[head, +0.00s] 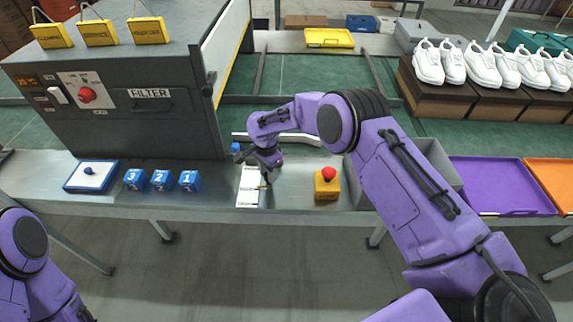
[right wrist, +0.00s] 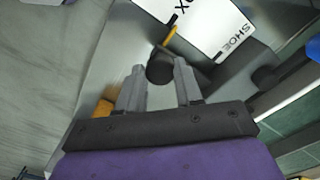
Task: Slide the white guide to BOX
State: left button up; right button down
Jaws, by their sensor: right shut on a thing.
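The white guide (head: 304,139) is a long white bar at the far edge of the steel counter, partly hidden behind my right arm. A white label plate (head: 249,187) lies on the counter. In the right wrist view the plate (right wrist: 215,28) reads SHOE at its far end and partly shows BOX at its near end. A yellow pointer (right wrist: 170,36) sticks out beside the plate, close to the BOX lettering. My right gripper (head: 264,174) is shut on a dark round knob (right wrist: 160,68) by the pointer. My left gripper is out of view.
A red button on a yellow box (head: 327,184) stands just right of the gripper. Blue numbered cubes (head: 161,180) and a blue-edged tray (head: 91,176) lie to the left. A grey FILTER machine (head: 130,120) stands behind them. White shoes (head: 482,66) sit on brown boxes at back right.

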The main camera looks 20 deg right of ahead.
jog(key=shift+s+f, duration=0.25)
jog(key=shift+f, duration=0.05)
jog(key=shift+s+a+r, duration=0.15)
jog(key=shift+s+a, duration=0.05)
jog(key=shift+s, duration=0.1)
jog(key=c, duration=0.7)
grip_release()
jog(key=shift+c, duration=0.2)
jog(key=shift+w+d, duration=0.1)
jog(key=shift+w, duration=0.2)
jog(key=shift+r, duration=0.2)
notch_tip(320, 180, up, 10)
jog(key=b, duration=0.2)
jog(key=shift+f, duration=0.1)
